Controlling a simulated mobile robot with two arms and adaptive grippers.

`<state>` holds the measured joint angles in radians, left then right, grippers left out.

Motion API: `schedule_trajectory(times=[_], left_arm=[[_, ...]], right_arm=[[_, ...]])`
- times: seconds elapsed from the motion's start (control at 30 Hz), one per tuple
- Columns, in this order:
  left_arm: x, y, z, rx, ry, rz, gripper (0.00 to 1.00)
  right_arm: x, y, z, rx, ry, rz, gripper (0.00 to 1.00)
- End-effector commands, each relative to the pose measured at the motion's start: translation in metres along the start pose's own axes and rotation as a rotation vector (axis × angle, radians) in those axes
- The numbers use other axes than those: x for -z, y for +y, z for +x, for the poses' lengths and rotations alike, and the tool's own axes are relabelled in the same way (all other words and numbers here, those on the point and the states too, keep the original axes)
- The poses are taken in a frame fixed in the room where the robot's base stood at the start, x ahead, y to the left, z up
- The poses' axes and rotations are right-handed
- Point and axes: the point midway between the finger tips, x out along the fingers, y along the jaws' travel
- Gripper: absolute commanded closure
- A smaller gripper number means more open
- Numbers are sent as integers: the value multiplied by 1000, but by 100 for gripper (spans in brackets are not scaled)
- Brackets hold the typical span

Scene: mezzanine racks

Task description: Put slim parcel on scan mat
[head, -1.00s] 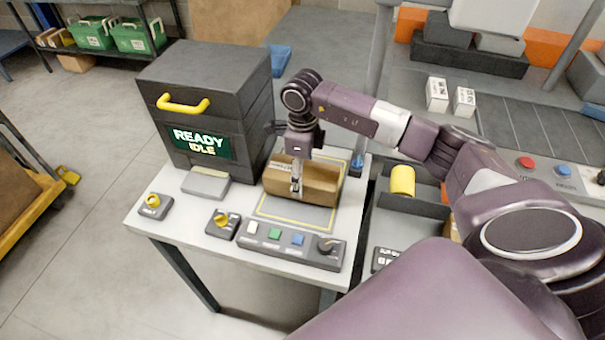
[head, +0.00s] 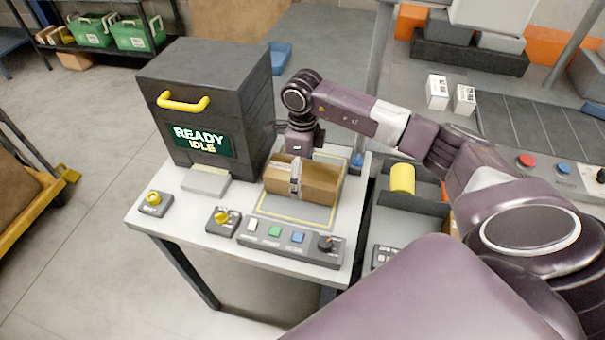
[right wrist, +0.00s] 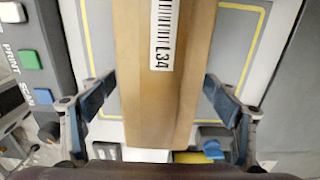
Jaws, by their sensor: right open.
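The slim parcel, a long brown box (head: 318,183), lies flat on the scan mat, a grey pad with a yellow border line (head: 290,209), on the white table. Its label reading L34 shows in the right wrist view, where the parcel (right wrist: 160,110) runs up the middle. My right gripper (head: 297,176) is low over the parcel. In the right wrist view its two fingers (right wrist: 160,84) are open, one on each side of the parcel, with a small gap on both sides. The mat's border (right wrist: 88,50) shows beyond the parcel there. My left gripper is out of view.
A dark cabinet (head: 205,105) with a yellow handle and a READY IDLE screen stands left of the mat. A button panel (head: 290,245) lies along the front. A yellow roll (head: 402,178) sits in a grey tray to the right.

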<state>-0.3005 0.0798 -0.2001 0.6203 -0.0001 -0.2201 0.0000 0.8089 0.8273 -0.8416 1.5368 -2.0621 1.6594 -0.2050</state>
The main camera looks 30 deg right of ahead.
Motion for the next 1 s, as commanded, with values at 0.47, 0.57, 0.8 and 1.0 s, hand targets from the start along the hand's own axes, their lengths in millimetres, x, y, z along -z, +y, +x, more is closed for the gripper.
schedule_trajectory(times=[0.47,0.57,0.8,1.0], left_arm=[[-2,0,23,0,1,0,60],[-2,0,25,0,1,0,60],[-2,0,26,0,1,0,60],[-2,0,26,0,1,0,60]], right_arm=[[-1,0,-92,3,-4,-1,18],[-1,-1,-107,3,-4,-1,18],[0,0,-120,1,-2,-1,18],[0,0,-120,0,-1,-1,18]])
